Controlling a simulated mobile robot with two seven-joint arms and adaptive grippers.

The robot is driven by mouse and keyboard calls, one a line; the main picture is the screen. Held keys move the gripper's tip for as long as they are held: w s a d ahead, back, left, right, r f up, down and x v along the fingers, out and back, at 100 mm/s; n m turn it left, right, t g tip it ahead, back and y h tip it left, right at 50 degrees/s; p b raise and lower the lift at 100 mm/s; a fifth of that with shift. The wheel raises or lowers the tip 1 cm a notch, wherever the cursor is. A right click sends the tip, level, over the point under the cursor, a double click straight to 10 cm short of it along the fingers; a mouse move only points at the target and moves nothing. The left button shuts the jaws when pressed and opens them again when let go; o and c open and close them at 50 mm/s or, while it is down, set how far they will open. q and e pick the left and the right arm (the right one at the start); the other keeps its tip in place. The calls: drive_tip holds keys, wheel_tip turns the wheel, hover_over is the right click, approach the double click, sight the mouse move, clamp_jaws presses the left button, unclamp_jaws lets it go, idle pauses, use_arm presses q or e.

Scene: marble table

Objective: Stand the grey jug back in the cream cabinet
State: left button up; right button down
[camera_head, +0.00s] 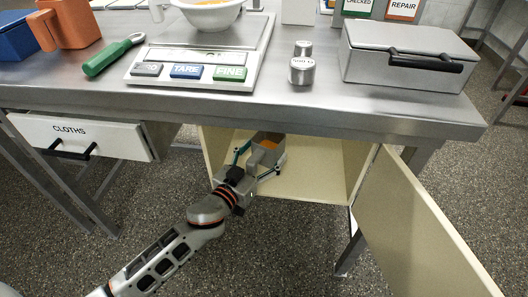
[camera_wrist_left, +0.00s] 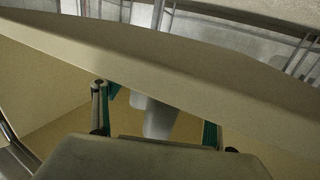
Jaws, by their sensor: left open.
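The grey jug (camera_head: 268,152) is upright at the open front of the cream cabinet (camera_head: 318,172) under the table, with something orange inside it. My left gripper (camera_head: 260,164) reaches in from the front, its open fingers on either side of the jug. In the left wrist view, part of the pale grey jug (camera_wrist_left: 158,118) shows between the green-padded fingers (camera_wrist_left: 155,120); its lower part is hidden behind the gripper body. I cannot tell whether a finger touches it, or whether its base rests on the cabinet floor. My right gripper is not in view.
The cabinet door (camera_head: 425,225) hangs open at the right. The table edge (camera_head: 250,112) passes above my gripper. A cloths drawer (camera_head: 80,138) is at the left. A scale (camera_head: 200,68), weights (camera_head: 301,70) and a grey case (camera_head: 405,60) stand on the table.

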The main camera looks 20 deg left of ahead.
sight(249, 170)
use_arm(q)
drive_tip(key=shift+s+a+p, duration=0.2)
drive_tip(key=shift+s, duration=1.55)
drive_tip(key=shift+s+a+p, duration=0.2)
drive_tip(key=shift+s, duration=1.55)
